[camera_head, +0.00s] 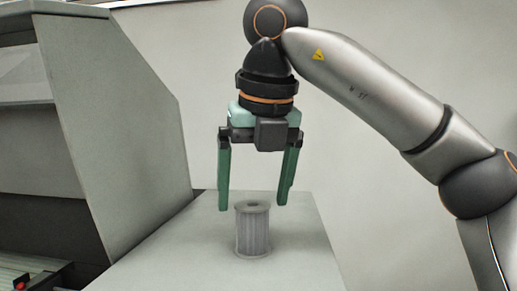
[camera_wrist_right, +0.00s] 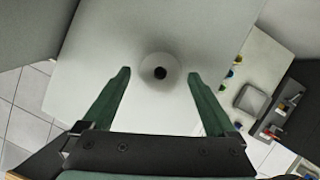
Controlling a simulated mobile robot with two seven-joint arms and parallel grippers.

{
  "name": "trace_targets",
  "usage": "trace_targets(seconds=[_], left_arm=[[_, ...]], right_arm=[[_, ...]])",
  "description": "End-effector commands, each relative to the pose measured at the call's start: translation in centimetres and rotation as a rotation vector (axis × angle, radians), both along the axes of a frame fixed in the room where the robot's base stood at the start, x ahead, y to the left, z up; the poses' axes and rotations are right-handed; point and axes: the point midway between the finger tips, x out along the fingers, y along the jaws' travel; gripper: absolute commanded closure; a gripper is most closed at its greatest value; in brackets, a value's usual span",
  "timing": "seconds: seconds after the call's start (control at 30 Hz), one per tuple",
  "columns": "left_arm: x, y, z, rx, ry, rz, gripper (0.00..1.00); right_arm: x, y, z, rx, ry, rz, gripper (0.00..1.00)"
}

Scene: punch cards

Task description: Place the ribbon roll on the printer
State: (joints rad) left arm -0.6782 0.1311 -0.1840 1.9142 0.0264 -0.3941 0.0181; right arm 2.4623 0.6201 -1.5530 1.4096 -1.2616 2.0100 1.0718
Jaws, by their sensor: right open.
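The ribbon roll is a grey ribbed cylinder (camera_head: 253,232) with a flanged top and a dark centre hole. It stands upright on a flat light grey surface (camera_head: 170,255). My right gripper (camera_head: 252,207) is open and points down above the roll, its green fingertips to either side of the roll's top with gaps. In the right wrist view the roll (camera_wrist_right: 160,66) shows from above as a pale disc between the two open fingers. I cannot tell for certain which grey body is the printer. My left gripper is in neither view.
A tall grey machine with a sloped side panel (camera_head: 125,130) stands at the left, close to the surface. The wall behind is plain. The wrist view shows a bench with small items (camera_wrist_right: 250,98) at the right and a tiled floor (camera_wrist_right: 25,105) at the left.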

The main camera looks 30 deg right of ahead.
Motion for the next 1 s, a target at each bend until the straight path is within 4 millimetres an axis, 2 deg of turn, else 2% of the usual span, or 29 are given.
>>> trace_targets(seconds=[0.03,0.1,0.3,1.0], left_arm=[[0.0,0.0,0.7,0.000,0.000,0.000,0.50],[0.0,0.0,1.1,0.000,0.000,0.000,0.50],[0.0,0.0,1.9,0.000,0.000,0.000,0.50],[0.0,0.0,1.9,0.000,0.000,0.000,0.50]], right_arm=[[-0.4,0.1,1.5,-0.002,-0.006,-0.001,0.08],[-0.9,0.3,2.8,-0.002,-0.005,-0.001,0.08],[-1.9,0.5,5.1,-0.001,-0.002,0.000,0.08],[-2.2,0.6,5.5,0.000,0.001,0.001,0.08]])
